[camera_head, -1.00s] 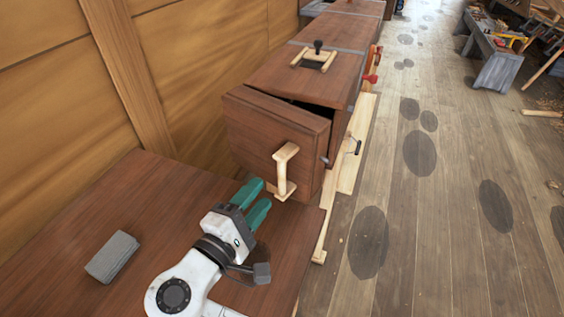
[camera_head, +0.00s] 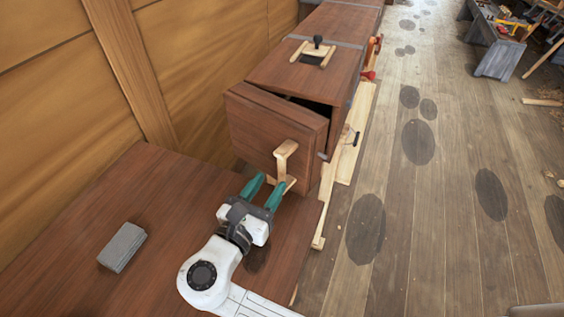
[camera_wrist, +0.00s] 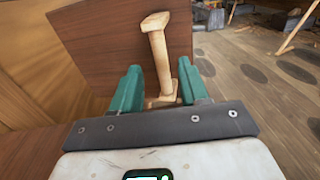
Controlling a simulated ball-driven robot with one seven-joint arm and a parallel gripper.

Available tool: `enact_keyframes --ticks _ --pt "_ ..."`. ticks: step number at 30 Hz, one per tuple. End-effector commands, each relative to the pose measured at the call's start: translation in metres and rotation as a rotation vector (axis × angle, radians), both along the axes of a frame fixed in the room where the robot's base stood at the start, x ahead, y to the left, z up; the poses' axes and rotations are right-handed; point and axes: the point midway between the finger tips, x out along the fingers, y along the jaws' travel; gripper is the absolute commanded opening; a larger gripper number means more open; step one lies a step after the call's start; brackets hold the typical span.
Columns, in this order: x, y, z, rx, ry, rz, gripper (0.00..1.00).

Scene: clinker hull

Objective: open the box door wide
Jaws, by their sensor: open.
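The box door (camera_head: 273,137) is a dark reddish-brown panel on the near end of a wooden box (camera_head: 313,77). It stands partly open, with a dark gap along its top and right side. A pale wooden handle (camera_head: 282,161) is fixed upright on its face. My gripper (camera_head: 266,187) has teal fingers, open, at the lower part of the handle. In the wrist view the handle (camera_wrist: 160,56) rises between the two fingers (camera_wrist: 158,88), its foot near them. I cannot tell whether either finger touches it.
A grey block (camera_head: 122,247) lies on the brown bench top (camera_head: 80,225) at left. A plank wall (camera_head: 62,85) stands behind it. Pale boards (camera_head: 335,185) lie beside the box. A workbench (camera_head: 495,50) stands far right.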

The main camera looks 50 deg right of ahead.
Motion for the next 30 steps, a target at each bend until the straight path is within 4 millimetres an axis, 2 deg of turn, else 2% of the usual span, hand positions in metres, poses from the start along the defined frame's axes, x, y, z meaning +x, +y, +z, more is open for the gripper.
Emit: enact_keyframes --ticks 6,12,16,25,30 --pt "0.010 -0.040 0.002 0.000 0.000 -0.004 0.44" --pt "0.017 -0.062 0.001 0.000 -0.001 -0.002 0.44" --pt "0.019 -0.069 0.000 0.001 -0.001 -0.002 0.44" --pt "0.019 -0.070 0.000 0.001 -0.002 0.000 0.43" --pt "0.019 -0.070 0.000 0.001 -0.002 0.000 0.27"
